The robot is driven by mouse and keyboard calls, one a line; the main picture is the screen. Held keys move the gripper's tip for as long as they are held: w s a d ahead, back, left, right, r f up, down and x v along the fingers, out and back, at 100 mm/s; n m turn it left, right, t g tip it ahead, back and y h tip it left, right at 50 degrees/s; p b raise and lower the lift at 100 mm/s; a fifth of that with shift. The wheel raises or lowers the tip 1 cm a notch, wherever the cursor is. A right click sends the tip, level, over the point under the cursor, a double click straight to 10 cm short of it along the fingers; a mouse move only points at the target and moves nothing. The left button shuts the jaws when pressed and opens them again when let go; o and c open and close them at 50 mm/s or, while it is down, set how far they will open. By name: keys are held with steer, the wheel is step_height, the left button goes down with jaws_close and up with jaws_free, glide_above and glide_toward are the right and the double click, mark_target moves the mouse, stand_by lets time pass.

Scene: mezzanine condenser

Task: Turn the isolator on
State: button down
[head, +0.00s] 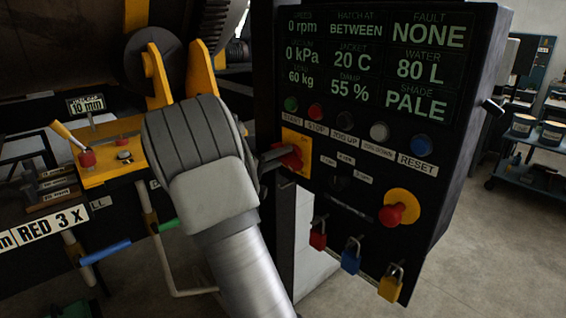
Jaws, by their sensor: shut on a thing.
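The isolator (294,146) is a red handle on a yellow plate at the left edge of the black control panel (465,140). My gripper (281,158) reaches in from the left and is shut on the red handle. The handle looks tilted. The fingers and my arm's wrist hide part of the handle, and I cannot read which position it points to. The display (370,65) is lit and shows 0 rpm, hatch between and fault none.
Several coloured push buttons (380,131) sit above and right of the isolator. A red mushroom button (398,209) on a yellow ring is lower right. Red, blue and yellow padlocks (351,259) hang below. A valve handle (68,135) and machine stand at left; a blue cart (535,160) stands far right.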

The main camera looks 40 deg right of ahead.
steer(key=n, duration=0.4)
steer(key=shift+f+b, duration=0.15)
steer(key=shift+b, duration=0.15)
steer(key=n, duration=0.2)
steer(key=shift+n, duration=0.3)
steer(key=n+p, duration=0.1)
steer(key=n, duration=0.2)
steer(key=shift+p, duration=0.3)
steer(key=shift+f+n+p, duration=0.2)
steer(key=shift+n+p, duration=0.4)
steer(key=shift+n, duration=0.9)
steer(key=shift+s, duration=0.1)
steer(key=c, duration=0.6)
jaws_free()
steer(key=shift+c, duration=0.2)
